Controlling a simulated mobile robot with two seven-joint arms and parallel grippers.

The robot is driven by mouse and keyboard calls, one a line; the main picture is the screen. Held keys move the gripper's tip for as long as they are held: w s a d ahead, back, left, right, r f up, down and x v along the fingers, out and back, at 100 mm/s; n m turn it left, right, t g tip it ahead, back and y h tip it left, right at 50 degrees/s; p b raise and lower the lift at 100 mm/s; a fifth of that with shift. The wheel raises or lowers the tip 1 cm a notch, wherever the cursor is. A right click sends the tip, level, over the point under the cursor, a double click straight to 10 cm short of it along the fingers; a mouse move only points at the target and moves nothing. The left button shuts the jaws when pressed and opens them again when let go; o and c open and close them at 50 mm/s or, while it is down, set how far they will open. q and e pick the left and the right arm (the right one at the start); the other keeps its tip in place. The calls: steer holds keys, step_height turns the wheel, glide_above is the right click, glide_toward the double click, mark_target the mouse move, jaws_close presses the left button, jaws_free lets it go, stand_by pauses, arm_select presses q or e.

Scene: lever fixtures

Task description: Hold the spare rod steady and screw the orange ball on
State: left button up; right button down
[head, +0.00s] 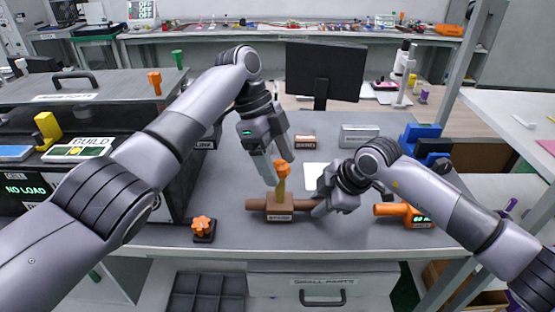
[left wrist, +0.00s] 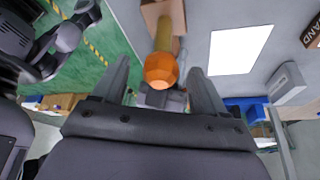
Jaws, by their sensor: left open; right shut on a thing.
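The orange ball (head: 282,168) sits at the top of a short upright tan rod (head: 281,188). The rod rises from a brown block (head: 279,206) with a brown bar through it, on the grey table. My left gripper (head: 272,170) is open, pointing down at the ball. In the left wrist view the ball (left wrist: 162,71) lies between the two spread fingers, with the rod (left wrist: 165,44) behind it. I cannot tell whether either finger touches it. My right gripper (head: 317,207) is shut at the right end of the brown bar; its fingertips are partly hidden.
An orange star knob (head: 203,227) stands at the front left. An orange-handled fixture (head: 405,212) lies right of my right gripper. A white sheet (head: 314,172) and a dark monitor (head: 326,72) are behind. The table's front edge is close.

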mark_target(280, 160)
arm_select(q)
steer(key=shift+r, duration=1.45)
steer(key=n+t, duration=0.1)
steer(key=n, duration=0.1)
steer(key=n+t, duration=0.1)
steer(key=n, duration=0.2)
steer(key=shift+s, duration=0.15)
steer(key=n+t, duration=0.1)
steer(key=n, duration=0.2)
steer(key=n+t, duration=0.1)
steer(key=n, duration=0.2)
steer(key=shift+s, duration=0.15)
steer(key=n+t+y, duration=0.1)
steer(key=n, duration=0.5)
steer(key=shift+s+d+t+y, duration=0.15)
steer(key=shift+d+t+y, duration=0.05)
steer(key=shift+t+y, duration=0.2)
steer(key=n+y, duration=0.1)
steer(key=n, duration=0.2)
steer(key=n+y, duration=0.1)
steer(key=n, duration=0.1)
steer(key=shift+d+n+t, duration=0.1)
steer(key=shift+n+t, duration=0.2)
steer(key=shift+n, duration=0.1)
steer(key=shift+f, duration=0.15)
steer(key=shift+f, duration=1.35)
